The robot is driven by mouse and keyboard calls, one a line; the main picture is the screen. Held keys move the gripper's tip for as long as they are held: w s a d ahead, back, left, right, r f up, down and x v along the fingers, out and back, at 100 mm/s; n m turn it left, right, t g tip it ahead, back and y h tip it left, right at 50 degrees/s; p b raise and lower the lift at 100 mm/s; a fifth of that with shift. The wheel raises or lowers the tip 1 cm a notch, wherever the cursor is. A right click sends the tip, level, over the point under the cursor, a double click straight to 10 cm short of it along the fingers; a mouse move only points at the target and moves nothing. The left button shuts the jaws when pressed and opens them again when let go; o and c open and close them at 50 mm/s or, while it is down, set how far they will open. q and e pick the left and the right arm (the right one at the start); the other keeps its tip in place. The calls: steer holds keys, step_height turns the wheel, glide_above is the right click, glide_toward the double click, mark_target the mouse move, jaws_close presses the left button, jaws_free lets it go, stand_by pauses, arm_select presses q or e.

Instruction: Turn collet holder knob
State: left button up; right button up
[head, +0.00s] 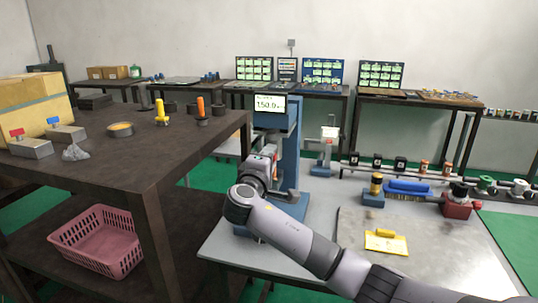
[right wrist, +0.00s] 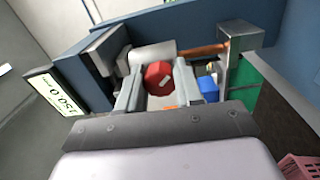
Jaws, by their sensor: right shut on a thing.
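The red collet holder knob (right wrist: 158,75) is in the middle of the right wrist view, with a light mark on its face. My right gripper (right wrist: 160,90) has one finger on each side of it and is shut on it. In the head view my right arm reaches in from the lower right to the blue machine (head: 292,143), and its wrist covers the knob there. A display (head: 270,104) reading about 150.0 is on top of the machine; it also shows at the left of the right wrist view (right wrist: 52,95). My left gripper is not in view.
A dark table (head: 150,165) with boxes and small tools stands at the left, a pink basket (head: 97,241) below it. The grey bench (head: 462,262) holds a yellow part (head: 386,241), a blue brush (head: 407,187) and a red block (head: 458,207).

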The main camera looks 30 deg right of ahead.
steer(key=n, duration=0.5)
steer(key=shift+n, duration=0.4)
steer(key=n, duration=0.6)
steer(key=shift+n, duration=0.3)
steer(key=n, duration=0.6)
steer(key=shift+y, duration=0.4)
steer(key=shift+n, duration=2.8)
steer(key=o, duration=1)
